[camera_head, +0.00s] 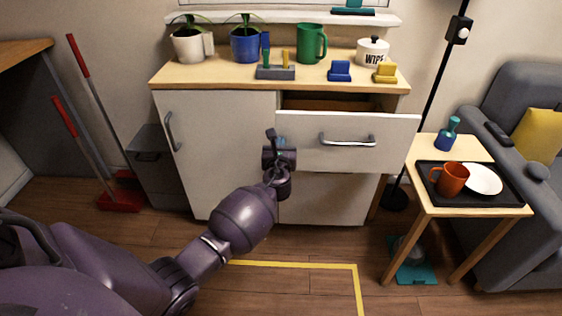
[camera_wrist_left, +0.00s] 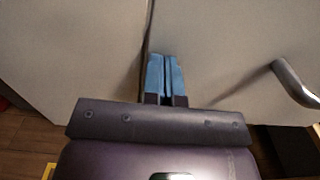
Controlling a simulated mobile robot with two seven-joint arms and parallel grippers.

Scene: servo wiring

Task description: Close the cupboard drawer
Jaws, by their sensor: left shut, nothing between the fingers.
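The cupboard (camera_head: 218,140) is white with a wooden top and stands against the wall. Its drawer (camera_head: 385,135) at the upper right is pulled out, and a dark brown gap shows above its front. The drawer has a silver bar handle (camera_head: 347,140), which also shows at the right of the wrist view (camera_wrist_left: 293,82). My left gripper (camera_head: 279,143) is at the drawer front's left edge, left of the handle. Its blue fingers (camera_wrist_left: 164,62) are shut and empty, pointing at the white front. I cannot tell whether they touch it. My right gripper is not in view.
A side table (camera_head: 437,200) with a tray (camera_head: 481,201), orange mug and white plate stands right of the drawer. A black lamp pole (camera_head: 432,95) rises between them. Pots, a green mug and several small items stand on the cupboard top. The floor in front is clear.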

